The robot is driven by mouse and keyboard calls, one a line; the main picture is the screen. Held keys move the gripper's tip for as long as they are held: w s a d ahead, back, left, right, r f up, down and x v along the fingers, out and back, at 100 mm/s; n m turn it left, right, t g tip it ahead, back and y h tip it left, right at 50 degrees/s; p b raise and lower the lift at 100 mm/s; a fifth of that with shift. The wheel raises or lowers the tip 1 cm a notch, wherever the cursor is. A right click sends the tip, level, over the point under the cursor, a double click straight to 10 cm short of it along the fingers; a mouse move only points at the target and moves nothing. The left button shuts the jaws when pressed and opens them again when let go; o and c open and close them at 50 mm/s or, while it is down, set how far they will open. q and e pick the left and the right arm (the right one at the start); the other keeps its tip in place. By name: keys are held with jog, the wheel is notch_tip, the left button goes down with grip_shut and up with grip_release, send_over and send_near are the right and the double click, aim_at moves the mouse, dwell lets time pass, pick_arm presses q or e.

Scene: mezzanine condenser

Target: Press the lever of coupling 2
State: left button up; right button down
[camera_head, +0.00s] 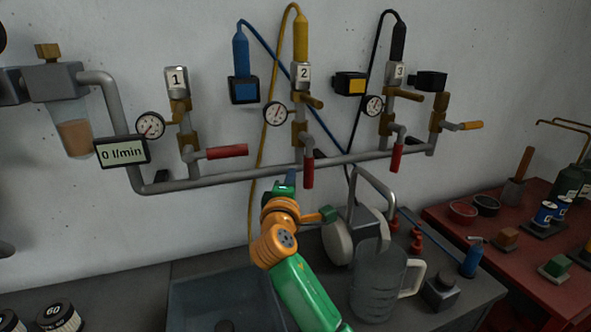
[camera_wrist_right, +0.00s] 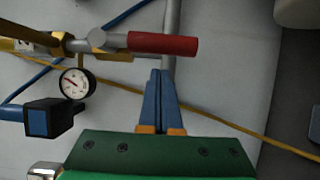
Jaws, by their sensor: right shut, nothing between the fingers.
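Coupling 2 (camera_head: 303,72) carries a plate marked 2 and has a yellow hose cylinder (camera_head: 300,38) on top. A brass lever (camera_head: 315,101) sticks out to the right just below the plate. Lower on the same branch a red handle (camera_head: 308,172) hangs down. My right gripper (camera_head: 291,179) is below the coupling, left of the red handle and near the main pipe. In the right wrist view its blue fingers (camera_wrist_right: 160,98) are together and empty, with the red handle (camera_wrist_right: 165,44) beyond their tips; contact is not clear. My left gripper is not in view.
Coupling 1 (camera_head: 177,80) and coupling 3 (camera_head: 398,72) flank coupling 2. A pressure gauge (camera_head: 276,113) sits left of its branch. The grey main pipe (camera_head: 240,178) runs below. A clear jug (camera_head: 375,287) and a grey machine (camera_head: 368,232) stand on the bench.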

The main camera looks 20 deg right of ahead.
jog(key=shift+s+d, duration=0.2)
jog(key=shift+d, duration=0.35)
